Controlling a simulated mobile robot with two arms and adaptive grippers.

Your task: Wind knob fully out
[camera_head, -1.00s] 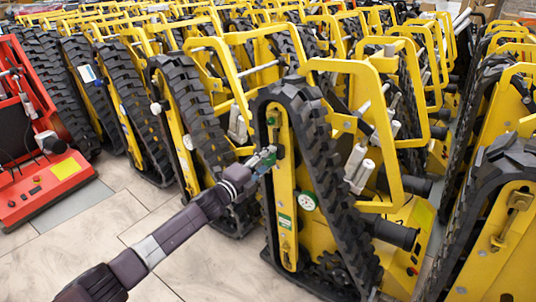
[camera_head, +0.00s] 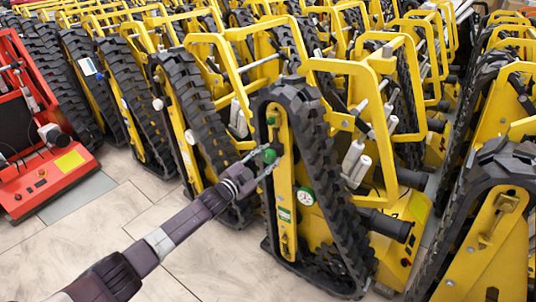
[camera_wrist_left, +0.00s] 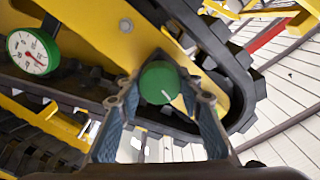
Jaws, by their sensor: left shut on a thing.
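The green round knob (camera_head: 269,155) sits on the yellow side plate (camera_head: 284,190) of the nearest tracked carrier, inside its black track. My left gripper (camera_head: 265,161) reaches it from the lower left and is shut on it. My right gripper is not in view.
Another carrier's black track (camera_head: 475,215) stands close on the right. Rows of yellow carriers fill the back. A red machine (camera_head: 50,180) stands at the left. The tiled floor (camera_head: 120,225) is clear at the lower left.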

